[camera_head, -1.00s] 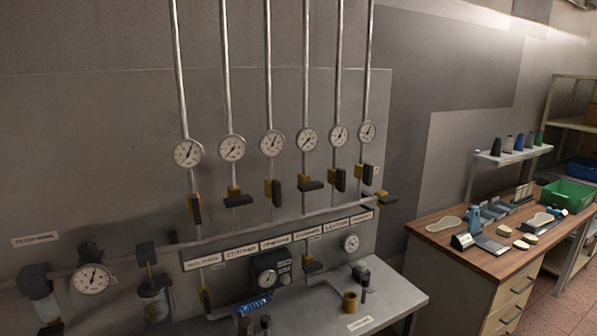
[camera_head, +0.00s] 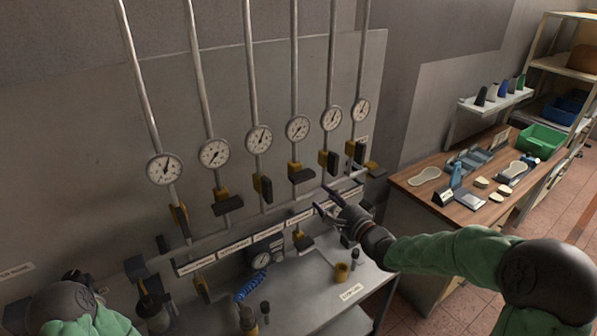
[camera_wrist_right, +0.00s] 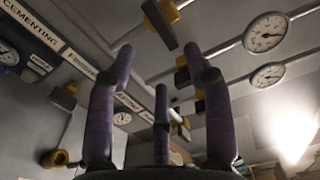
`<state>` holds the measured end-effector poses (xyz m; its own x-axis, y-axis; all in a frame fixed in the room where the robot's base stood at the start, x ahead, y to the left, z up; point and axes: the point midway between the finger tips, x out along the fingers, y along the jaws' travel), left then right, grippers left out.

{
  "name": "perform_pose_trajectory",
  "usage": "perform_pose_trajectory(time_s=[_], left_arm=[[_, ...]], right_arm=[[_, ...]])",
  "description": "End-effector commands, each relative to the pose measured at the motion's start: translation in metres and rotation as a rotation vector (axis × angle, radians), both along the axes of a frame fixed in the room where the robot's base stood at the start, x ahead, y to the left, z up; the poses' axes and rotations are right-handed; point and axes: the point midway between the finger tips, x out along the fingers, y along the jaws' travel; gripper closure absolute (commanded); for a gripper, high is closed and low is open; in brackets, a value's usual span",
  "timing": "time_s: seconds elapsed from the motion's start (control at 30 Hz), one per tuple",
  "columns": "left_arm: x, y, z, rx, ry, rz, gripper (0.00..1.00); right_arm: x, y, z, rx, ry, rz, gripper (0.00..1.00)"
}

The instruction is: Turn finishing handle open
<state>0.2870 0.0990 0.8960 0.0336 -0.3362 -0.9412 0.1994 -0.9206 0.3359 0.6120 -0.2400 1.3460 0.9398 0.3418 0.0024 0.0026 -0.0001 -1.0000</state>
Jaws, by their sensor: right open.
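A row of pipe valves with black handles and yellow bodies hangs below the gauges in the head view. The second handle (camera_head: 228,205) and the fourth handle (camera_head: 302,175) lie crosswise; the third handle (camera_head: 262,188) and fifth handle (camera_head: 328,162) run along their pipes. In the wrist view, the label strip (camera_wrist_right: 32,27) reads CEMENTING, followed by a label starting with F. Which valve is the finishing one, I cannot tell. My right gripper (camera_head: 328,208) is open and empty, in front of the labels, below the fourth and fifth handles. Its purple fingers (camera_wrist_right: 160,100) are spread apart.
A grey bench (camera_head: 345,305) below the panel carries a brass-coloured cup (camera_head: 342,272), small dark fittings and a blue coiled hose (camera_head: 250,287). A wooden workbench (camera_head: 455,205) with tools stands at right.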

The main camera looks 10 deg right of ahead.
Motion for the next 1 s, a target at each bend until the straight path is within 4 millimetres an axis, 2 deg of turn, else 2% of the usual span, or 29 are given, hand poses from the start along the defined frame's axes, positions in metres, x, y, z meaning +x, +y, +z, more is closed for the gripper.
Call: perform_pose_trajectory(time_s=[0.17,0.4,0.6,0.8,1.0], left_arm=[[-0.001,0.0,0.001,0.0,0.002,-0.001,0.6],[0.0,0.0,0.007,0.0,0.001,0.0,0.6],[0.0,0.0,0.01,0.0,0.001,0.0,0.6],[0.0,0.0,0.011,0.0,0.0,0.0,0.6],[0.0,0.0,0.011,0.0,0.0,0.0,0.6]], right_arm=[[0.019,0.008,-0.002,0.002,0.004,0.002,0.48],[0.059,0.023,-0.002,0.001,0.004,0.002,0.48],[0.085,0.032,-0.002,0.0,0.003,0.001,0.48],[0.097,0.036,-0.002,0.0,0.003,-0.001,0.48],[0.099,0.036,-0.003,0.0,0.003,-0.001,0.48]])
